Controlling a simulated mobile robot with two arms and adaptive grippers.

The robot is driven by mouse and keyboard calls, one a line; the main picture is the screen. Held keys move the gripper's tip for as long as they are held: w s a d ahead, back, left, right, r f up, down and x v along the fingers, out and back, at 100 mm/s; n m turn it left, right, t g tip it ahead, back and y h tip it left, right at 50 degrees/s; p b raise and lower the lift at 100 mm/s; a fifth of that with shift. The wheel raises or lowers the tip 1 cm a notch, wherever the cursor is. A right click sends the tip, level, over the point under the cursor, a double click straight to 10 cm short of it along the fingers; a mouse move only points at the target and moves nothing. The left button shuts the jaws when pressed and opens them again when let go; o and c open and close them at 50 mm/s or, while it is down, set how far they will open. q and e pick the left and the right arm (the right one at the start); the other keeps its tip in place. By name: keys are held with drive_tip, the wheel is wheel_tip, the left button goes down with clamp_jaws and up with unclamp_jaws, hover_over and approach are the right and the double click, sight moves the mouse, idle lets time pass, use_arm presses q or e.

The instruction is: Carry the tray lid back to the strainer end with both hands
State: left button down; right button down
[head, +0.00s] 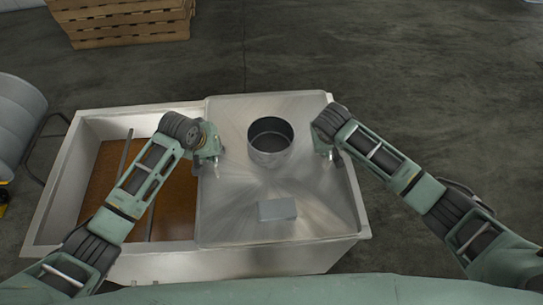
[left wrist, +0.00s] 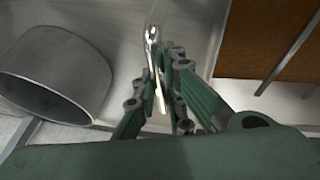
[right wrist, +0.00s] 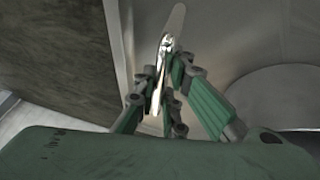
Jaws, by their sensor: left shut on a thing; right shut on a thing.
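The tray lid (head: 235,220) is a flat brushed-metal sheet with a round open collar (head: 270,142) and a small grey block (head: 277,210) on top. It lies over the right part of a long metal tray (head: 50,190). The tray's left part is open and shows a brown surface (head: 180,195). My left gripper (head: 212,158) is shut on a thin metal handle (left wrist: 153,38) at the lid's left side. My right gripper (head: 333,152) is shut on a matching handle (right wrist: 167,45) at its right side. I cannot make out a strainer.
A dark bar (head: 127,150) shows in the tray's open part, partly hidden by my left arm. A grey drum (head: 15,125) lies left of the tray. Stacked wooden pallets (head: 125,22) stand at the back left. The dark floor (head: 430,100) behind and to the right is clear.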

idle(0.5)
